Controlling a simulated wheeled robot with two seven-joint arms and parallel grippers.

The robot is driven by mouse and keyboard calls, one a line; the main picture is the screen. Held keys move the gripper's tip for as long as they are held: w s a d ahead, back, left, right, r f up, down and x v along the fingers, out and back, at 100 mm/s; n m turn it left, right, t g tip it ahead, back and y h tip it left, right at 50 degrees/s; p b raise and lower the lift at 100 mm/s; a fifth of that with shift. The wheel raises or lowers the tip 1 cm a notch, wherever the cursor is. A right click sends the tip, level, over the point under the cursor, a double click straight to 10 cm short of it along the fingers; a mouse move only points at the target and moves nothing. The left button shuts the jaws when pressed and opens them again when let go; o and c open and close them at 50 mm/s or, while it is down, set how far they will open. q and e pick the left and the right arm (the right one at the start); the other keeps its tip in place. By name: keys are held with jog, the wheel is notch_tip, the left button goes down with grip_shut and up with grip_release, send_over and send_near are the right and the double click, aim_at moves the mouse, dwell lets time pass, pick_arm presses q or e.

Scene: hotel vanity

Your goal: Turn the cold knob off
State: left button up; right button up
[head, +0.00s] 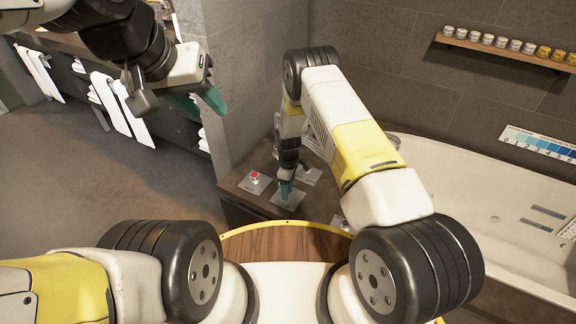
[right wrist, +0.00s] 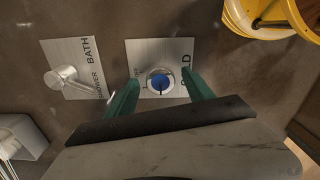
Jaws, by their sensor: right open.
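The cold knob (right wrist: 159,83) is round with a blue centre and a dark pointer line, on a silver plate (right wrist: 178,50) lettered "COLD". My right gripper (right wrist: 156,92) is open, with one green finger on each side of the knob; I cannot tell whether they touch it. In the head view my right gripper (head: 286,188) points down over the plate (head: 288,197), and the knob is hidden there. My left gripper (head: 203,98) is raised at upper left, away from the knobs, with its green fingers apart and nothing between them.
A "BATH/SHOWER" plate with a silver lever (right wrist: 64,79) lies left of the cold plate. A plate with a red-centred knob (head: 254,178) is on the same dark ledge (head: 236,181). The bathtub (head: 470,185) is at right, and a shelf of small jars (head: 501,44) is above it.

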grip_shut()
jog(key=shift+m, duration=0.3)
jog(key=m, duration=0.3)
jog(key=shift+m, duration=0.3)
jog(key=m, duration=0.4)
jog(key=shift+m, duration=0.3)
jog(key=m, duration=0.4)
jog(key=shift+m, duration=2.4)
